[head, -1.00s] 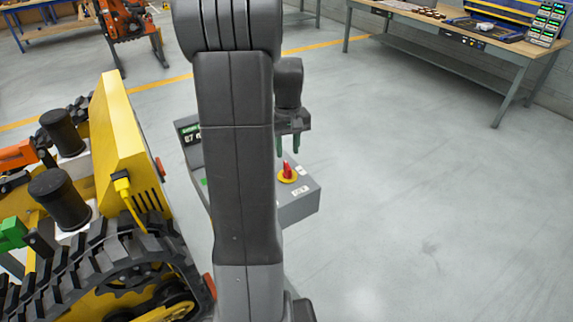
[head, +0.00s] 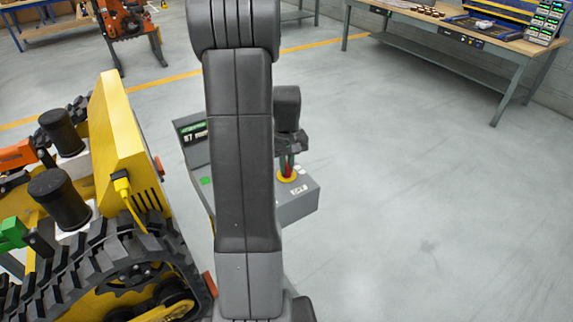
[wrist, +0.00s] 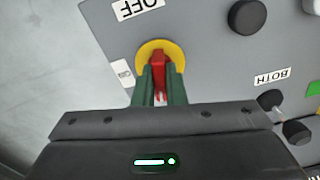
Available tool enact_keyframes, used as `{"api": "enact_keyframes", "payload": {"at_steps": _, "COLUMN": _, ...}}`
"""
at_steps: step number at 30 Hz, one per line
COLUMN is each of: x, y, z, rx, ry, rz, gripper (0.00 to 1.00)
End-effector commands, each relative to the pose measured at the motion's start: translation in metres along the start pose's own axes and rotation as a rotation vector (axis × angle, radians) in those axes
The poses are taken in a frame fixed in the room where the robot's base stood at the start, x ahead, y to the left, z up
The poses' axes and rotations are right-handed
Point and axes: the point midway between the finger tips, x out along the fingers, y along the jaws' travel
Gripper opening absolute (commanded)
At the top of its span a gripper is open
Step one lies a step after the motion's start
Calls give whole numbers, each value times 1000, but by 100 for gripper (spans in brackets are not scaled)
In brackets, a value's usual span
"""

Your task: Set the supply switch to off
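The supply switch has a red handle (wrist: 160,58) on a round yellow plate (wrist: 177,53), set in the grey control box (head: 296,207). In the head view the red handle and yellow plate (head: 287,179) show below my gripper. An OFF label (wrist: 135,8) reads upside down above the switch in the wrist view. A second small label (wrist: 123,73) is left of the plate. My gripper (wrist: 160,80) has its green fingers close against both sides of the red handle. The handle's near end is partly hidden between the fingers.
Black knobs (wrist: 247,16) and a BOTH label (wrist: 271,77) are right of the switch. A yellow tracked carrier (head: 125,140) stands left of the box. A workbench (head: 450,38) is at the back right. The floor to the right is clear.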

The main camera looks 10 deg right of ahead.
Motion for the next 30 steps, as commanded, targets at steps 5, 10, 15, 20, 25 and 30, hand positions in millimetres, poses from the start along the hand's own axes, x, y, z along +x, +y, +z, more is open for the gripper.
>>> {"api": "enact_keyframes", "payload": {"at_steps": 5, "x": 0, "y": 0, "z": 0, "rx": -20, "ry": 1, "rz": 0, "gripper": 0}}
{"api": "enact_keyframes", "payload": {"at_steps": 10, "x": 0, "y": 0, "z": 0, "rx": -132, "ry": 1, "rz": 1, "gripper": 0}}
{"api": "enact_keyframes", "payload": {"at_steps": 15, "x": 0, "y": 0, "z": -1, "rx": -219, "ry": 2, "rz": 1, "gripper": 0}}
{"api": "enact_keyframes", "payload": {"at_steps": 20, "x": -1, "y": 0, "z": -1, "rx": -234, "ry": 2, "rz": 1, "gripper": 0}}
{"api": "enact_keyframes", "payload": {"at_steps": 25, "x": -1, "y": 0, "z": -1, "rx": -233, "ry": 2, "rz": 1, "gripper": 0}}
{"api": "enact_keyframes", "payload": {"at_steps": 30, "x": -1, "y": 0, "z": 0, "rx": -233, "ry": 1, "rz": 1, "gripper": 33}}
